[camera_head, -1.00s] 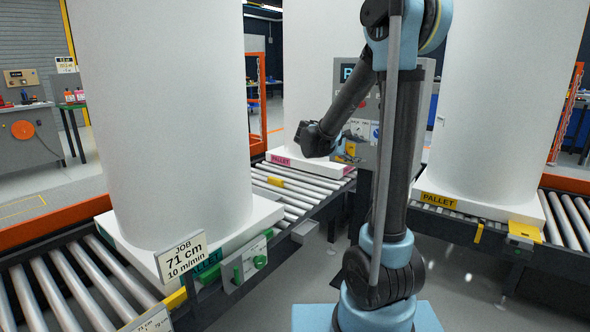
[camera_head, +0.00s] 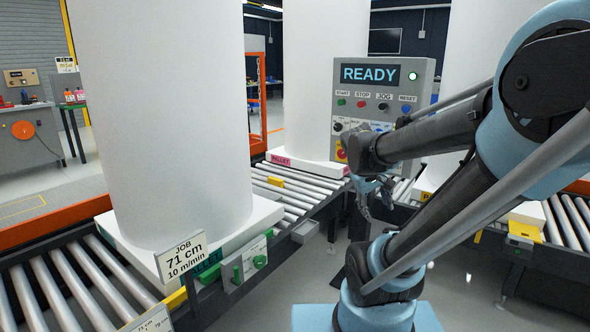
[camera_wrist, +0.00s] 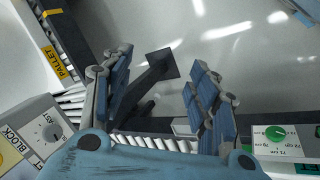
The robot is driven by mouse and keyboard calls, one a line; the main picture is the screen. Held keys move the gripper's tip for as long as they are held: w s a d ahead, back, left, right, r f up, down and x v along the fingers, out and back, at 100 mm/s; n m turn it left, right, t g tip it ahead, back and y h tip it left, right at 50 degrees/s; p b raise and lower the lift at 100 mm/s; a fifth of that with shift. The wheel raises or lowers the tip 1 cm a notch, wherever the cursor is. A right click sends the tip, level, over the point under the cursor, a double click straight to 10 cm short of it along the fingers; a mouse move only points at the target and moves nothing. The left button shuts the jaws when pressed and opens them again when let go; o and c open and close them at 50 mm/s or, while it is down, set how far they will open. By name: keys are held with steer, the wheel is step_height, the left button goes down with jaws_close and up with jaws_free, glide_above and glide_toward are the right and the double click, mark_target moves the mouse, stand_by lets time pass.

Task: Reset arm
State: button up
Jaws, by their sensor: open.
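My gripper (camera_head: 372,195) is below the control panel (camera_head: 381,105), in front of its post, and looks small and partly hidden by my arm in the head view. In the wrist view my gripper (camera_wrist: 160,68) has its two blue-padded fingers spread wide with nothing between them. My arm is folded toward the right side of the head view. The panel's screen reads READY, with a green lamp lit beside it. My wrist covers part of the panel's lower right.
A white cylinder on a pallet (camera_head: 262,222) stands on the left conveyor (camera_head: 55,290). More white cylinders stand behind on pallets, one with a pink label (camera_head: 280,160). A job sign (camera_head: 181,256) reads 71 cm, 10 m/min. Grey floor shows between conveyors.

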steer(key=s+a+f+m+y, duration=0.3)
steer(key=s+a+f, duration=0.3)
steer(key=s, duration=0.4)
steer(key=shift+y, duration=0.6)
steer(key=shift+a+f, duration=0.1)
steer(key=shift+w+f, duration=0.2)
steer(key=shift+w, duration=0.3)
